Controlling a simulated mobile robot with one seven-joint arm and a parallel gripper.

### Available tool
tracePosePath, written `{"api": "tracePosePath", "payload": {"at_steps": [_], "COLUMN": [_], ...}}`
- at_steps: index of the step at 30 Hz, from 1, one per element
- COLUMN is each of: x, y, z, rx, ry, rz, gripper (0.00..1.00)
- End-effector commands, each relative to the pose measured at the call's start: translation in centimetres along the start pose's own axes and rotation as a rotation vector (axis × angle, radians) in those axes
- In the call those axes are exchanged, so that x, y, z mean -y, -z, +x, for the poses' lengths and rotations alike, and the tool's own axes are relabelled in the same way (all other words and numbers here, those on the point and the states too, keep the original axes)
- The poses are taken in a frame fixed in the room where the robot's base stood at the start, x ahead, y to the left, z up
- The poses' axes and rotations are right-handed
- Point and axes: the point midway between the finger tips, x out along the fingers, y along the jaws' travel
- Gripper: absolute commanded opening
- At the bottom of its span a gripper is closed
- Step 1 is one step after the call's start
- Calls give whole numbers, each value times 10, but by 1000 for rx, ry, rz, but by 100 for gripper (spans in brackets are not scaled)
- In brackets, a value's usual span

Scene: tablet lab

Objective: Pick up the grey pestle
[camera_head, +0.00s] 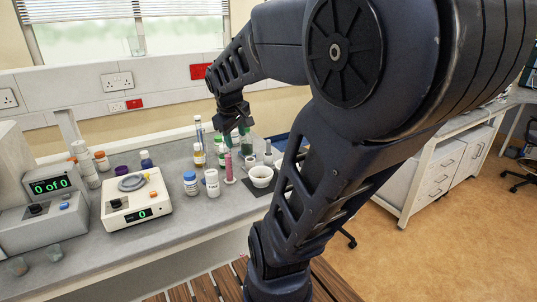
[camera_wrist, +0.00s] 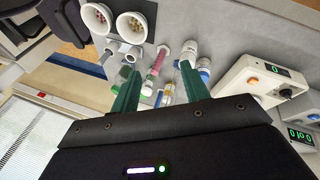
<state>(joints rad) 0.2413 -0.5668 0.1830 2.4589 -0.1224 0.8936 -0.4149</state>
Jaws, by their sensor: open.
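My gripper (camera_head: 238,137) is open, its two green fingers pointing down above the cluster of small items on the grey bench. In the wrist view, the open fingers (camera_wrist: 160,74) are spread with no object clearly held between them. A slim upright greyish piece (camera_head: 268,147), which may be the grey pestle, stands behind the white mortar (camera_head: 261,177); I cannot be sure of it. A pink upright piece (camera_head: 228,167) stands left of the mortar and also shows in the wrist view (camera_wrist: 157,62).
White bottles (camera_head: 212,182) and a blue-labelled jar (camera_head: 190,184) stand close together in front. A scale (camera_head: 136,199) and a counter device (camera_head: 45,200) sit at the left. Two bowls (camera_wrist: 97,18) (camera_wrist: 132,27) holding small pieces show in the wrist view. Bare bench lies in front of the bottles.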

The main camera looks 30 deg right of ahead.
Motion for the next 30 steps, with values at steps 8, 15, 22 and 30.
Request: {"api": "tracePosePath", "payload": {"at_steps": [8,15,22,30], "x": [-47,-89,-129,-178], "y": [34,57,72,81], "z": [42,84,129,182], "rx": [122,199,230,205], "ry": [-57,-39,9,67], "rz": [-393,-740,-1067,-1436], "gripper": [46,46,46,46]}}
